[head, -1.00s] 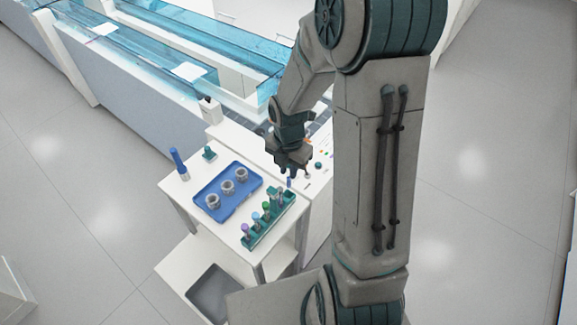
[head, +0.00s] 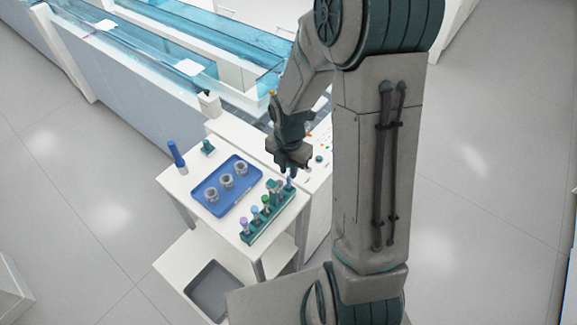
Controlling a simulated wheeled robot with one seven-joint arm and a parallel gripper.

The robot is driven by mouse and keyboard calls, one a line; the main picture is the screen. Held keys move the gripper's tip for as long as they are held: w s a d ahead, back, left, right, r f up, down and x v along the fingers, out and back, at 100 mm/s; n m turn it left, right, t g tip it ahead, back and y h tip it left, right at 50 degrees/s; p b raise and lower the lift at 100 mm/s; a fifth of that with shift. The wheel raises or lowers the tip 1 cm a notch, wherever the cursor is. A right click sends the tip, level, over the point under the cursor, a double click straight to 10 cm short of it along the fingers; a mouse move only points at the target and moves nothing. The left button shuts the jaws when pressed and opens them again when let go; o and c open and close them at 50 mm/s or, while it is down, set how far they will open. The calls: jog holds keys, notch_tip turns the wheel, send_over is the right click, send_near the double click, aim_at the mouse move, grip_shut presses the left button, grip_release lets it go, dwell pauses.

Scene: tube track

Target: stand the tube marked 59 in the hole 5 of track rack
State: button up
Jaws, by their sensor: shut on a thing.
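The green track rack (head: 262,228) stands along the front right edge of the white cart top. Several capped tubes stand in it, among them a purple-capped one (head: 243,222), a light-blue-capped one (head: 254,211) and a green-capped one (head: 265,200). My gripper (head: 292,172) is above the far right end of the rack, pointing down. It is shut on a small blue tube (head: 290,183), partly hidden by the fingers. I cannot tell whether the tube's lower end is in a hole or above it. No tube or hole number is readable.
A blue tray (head: 228,205) with 3 grey round parts lies left of the rack. A panel with small coloured knobs (head: 319,158) is right of the gripper.

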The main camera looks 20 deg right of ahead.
jog(key=shift+f, duration=0.5)
dwell(0.6)
jog(key=shift+f+b, duration=0.35)
jog(key=shift+f, duration=0.05)
jog(key=shift+f, duration=0.15)
jog(key=shift+f+b, duration=0.4)
jog(key=shift+f, duration=0.1)
dwell(0.3)
jog(key=o, duration=0.8)
